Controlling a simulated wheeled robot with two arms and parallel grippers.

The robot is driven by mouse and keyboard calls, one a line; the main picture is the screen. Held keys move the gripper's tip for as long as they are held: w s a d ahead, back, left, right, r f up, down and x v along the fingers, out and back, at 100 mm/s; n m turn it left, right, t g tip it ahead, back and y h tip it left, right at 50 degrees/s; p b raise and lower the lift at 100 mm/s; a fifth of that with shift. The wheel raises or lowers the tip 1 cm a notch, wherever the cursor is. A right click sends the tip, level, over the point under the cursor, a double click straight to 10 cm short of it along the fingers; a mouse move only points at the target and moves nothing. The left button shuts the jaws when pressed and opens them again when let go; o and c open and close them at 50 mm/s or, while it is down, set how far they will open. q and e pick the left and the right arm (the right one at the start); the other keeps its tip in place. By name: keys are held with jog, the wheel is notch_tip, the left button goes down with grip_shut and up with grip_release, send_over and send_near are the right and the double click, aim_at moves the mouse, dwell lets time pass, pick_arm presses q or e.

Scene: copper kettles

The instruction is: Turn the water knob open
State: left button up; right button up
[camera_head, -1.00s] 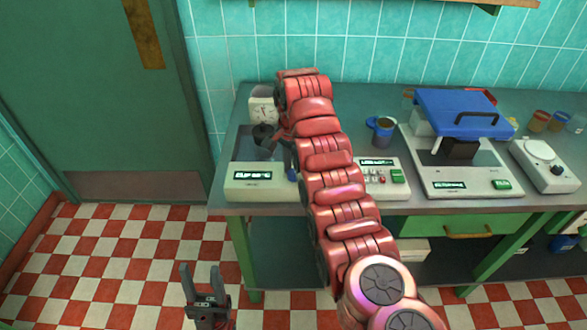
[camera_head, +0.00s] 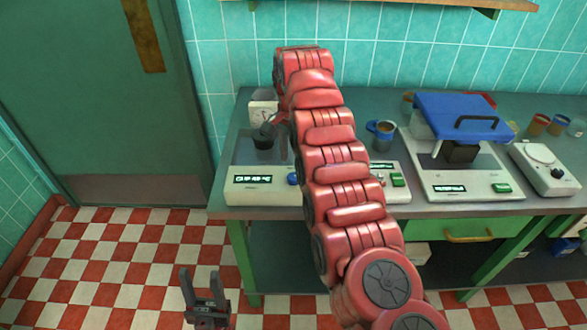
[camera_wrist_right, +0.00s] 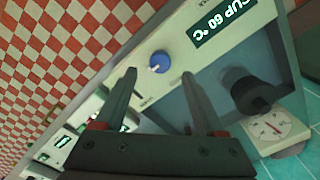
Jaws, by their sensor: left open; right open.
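The blue water knob (camera_head: 293,179) sits on the front panel of a pale machine (camera_head: 240,190) at the left end of the counter. The knob also shows in the right wrist view (camera_wrist_right: 161,62), with a white pointer mark on it. My right gripper (camera_wrist_right: 158,76) is open, and the knob appears just beyond and between its fingertips. I cannot tell whether they touch it. In the head view the red right arm mostly hides this gripper. My left gripper (camera_head: 203,284) is open and empty, low over the floor in front of the counter.
The machine's display (camera_wrist_right: 212,22) reads "CUP 60 °C". A dark round fitting (camera_wrist_right: 250,92) and a white dial (camera_wrist_right: 272,130) stand behind the knob.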

notch_tip(320, 180, up, 4)
jog(key=p, duration=0.1)
notch_tip(320, 180, up, 8)
jog(key=p, duration=0.9)
send_over(294, 176)
jog(key=shift+r, duration=0.15)
